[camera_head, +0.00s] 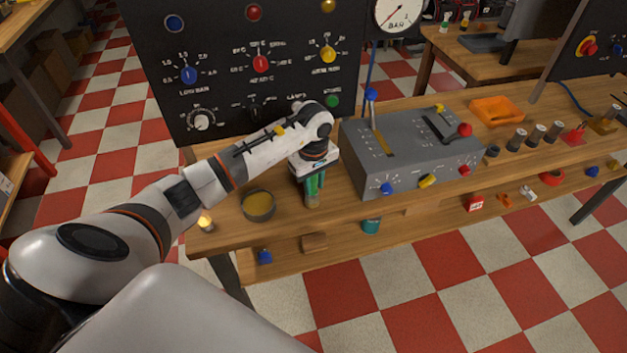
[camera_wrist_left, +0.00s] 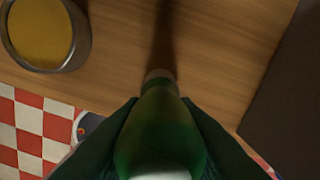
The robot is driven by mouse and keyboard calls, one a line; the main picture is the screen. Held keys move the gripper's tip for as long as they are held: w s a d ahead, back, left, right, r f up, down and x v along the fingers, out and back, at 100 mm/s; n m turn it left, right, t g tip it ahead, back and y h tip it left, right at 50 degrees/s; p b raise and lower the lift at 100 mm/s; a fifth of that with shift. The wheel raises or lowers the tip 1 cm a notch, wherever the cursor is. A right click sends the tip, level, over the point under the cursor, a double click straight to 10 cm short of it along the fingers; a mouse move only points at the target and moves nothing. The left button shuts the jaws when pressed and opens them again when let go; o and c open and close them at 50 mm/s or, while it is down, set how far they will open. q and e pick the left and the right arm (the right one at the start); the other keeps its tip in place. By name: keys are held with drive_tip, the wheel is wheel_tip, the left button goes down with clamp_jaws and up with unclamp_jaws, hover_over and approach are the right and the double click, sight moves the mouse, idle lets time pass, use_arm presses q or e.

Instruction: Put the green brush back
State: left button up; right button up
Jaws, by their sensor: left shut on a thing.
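The green brush (camera_wrist_left: 160,125) is held upright between the dark fingers of my left gripper (camera_wrist_left: 160,145) in the left wrist view. In the head view my left gripper (camera_head: 314,186) points down over the wooden bench (camera_head: 230,238), left of the grey control box (camera_head: 410,155). The brush's lower end (camera_head: 312,201) shows there below the fingers, close to the bench top. I cannot tell whether it touches the wood. My right gripper is in neither view.
A round tin with yellow contents (camera_head: 258,205) stands left of the gripper, near the bench's front edge. A black panel with knobs (camera_head: 250,70) rises behind. An orange tray (camera_head: 497,110) and several small parts lie to the right. Bare wood surrounds the brush.

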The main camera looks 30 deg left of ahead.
use_arm(q)
drive_tip(key=shift+f+b, duration=0.2)
drive_tip(key=shift+b, duration=0.1)
drive_tip(key=o, duration=1)
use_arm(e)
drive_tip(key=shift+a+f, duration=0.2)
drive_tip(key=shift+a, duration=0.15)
use_arm(q)
drive_tip(key=shift+r, duration=0.1)
drive_tip(key=shift+r+p, duration=0.2)
drive_tip(key=shift+p, duration=0.15)
drive_tip(key=shift+r, duration=0.35)
wheel_tip(320, 180, up, 10)
drive_tip(key=b, duration=0.2)
drive_tip(key=shift+f+b, duration=0.15)
drive_tip(key=shift+b, duration=0.25)
drive_tip(key=shift+r, duration=0.75)
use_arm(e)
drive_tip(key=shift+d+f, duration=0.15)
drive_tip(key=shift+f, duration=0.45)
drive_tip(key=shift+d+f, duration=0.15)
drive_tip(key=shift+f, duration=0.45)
